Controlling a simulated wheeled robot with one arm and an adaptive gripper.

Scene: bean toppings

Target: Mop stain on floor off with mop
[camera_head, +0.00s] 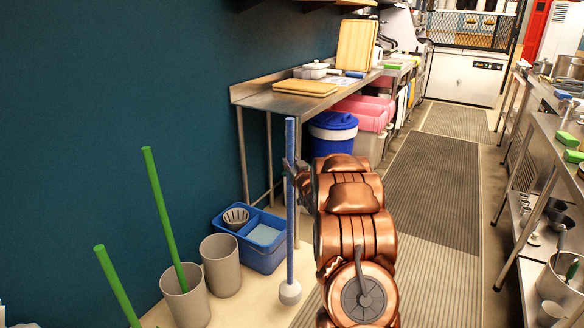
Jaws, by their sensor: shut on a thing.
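A mop with a long blue handle (290,225) and a round whitish head stands nearly upright in front of the steel table. Its head is at or just above the pale floor; I cannot tell whether it touches. My gripper (290,168) is shut on the upper part of the blue handle. My copper-coloured arm covers part of the floor to the right. I see no clear stain on the visible floor.
A blue mop bucket (267,255) stands left of the mop. Grey bins (224,267) stand nearer, one with a green pole (164,206). A steel table (268,102) is behind. Dark ribbed mats (437,165) cover the aisle, with steel counters at right.

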